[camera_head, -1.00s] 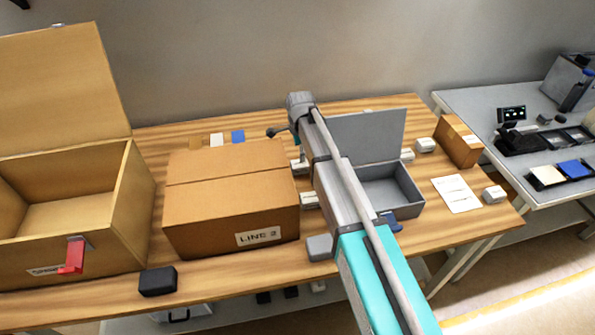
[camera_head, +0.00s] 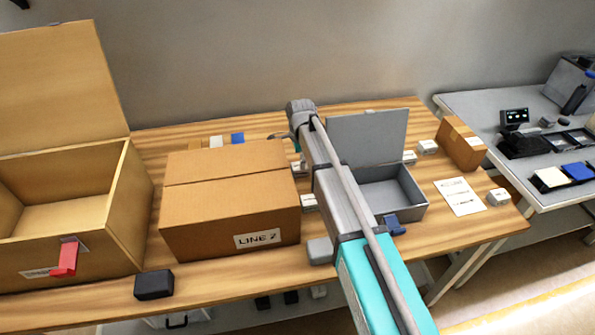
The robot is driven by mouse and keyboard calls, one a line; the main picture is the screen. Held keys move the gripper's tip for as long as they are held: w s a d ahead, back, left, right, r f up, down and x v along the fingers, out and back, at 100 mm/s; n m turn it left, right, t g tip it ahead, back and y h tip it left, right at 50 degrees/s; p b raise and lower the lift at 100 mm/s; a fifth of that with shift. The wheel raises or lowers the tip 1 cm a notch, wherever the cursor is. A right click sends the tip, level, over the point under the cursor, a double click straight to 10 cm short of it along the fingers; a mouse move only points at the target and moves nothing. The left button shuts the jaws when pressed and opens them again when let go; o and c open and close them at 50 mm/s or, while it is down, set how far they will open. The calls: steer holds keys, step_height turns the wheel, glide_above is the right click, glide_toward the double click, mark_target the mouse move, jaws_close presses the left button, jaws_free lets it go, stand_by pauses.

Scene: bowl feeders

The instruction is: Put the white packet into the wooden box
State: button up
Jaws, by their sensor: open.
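The wooden box (camera_head: 128,205) stands at the left of the table with its lid raised and a red latch on its front. Its visible inside is empty. A flat white packet (camera_head: 216,142) lies behind the closed cardboard box, partly hidden by it, beside a blue packet (camera_head: 238,138).
The cardboard box (camera_head: 230,205) labelled "LINE 2" stands between the wooden box and my arm. A grey open box (camera_head: 405,190) is right of my arm. Small white boxes (camera_head: 498,197) and a brown carton (camera_head: 460,143) stand farther right. A black block (camera_head: 154,284) lies near the front edge.

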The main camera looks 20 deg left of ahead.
steer(key=shift+f+b, duration=1.95)
steer(key=shift+f, duration=0.25)
steer(key=c, duration=1.3)
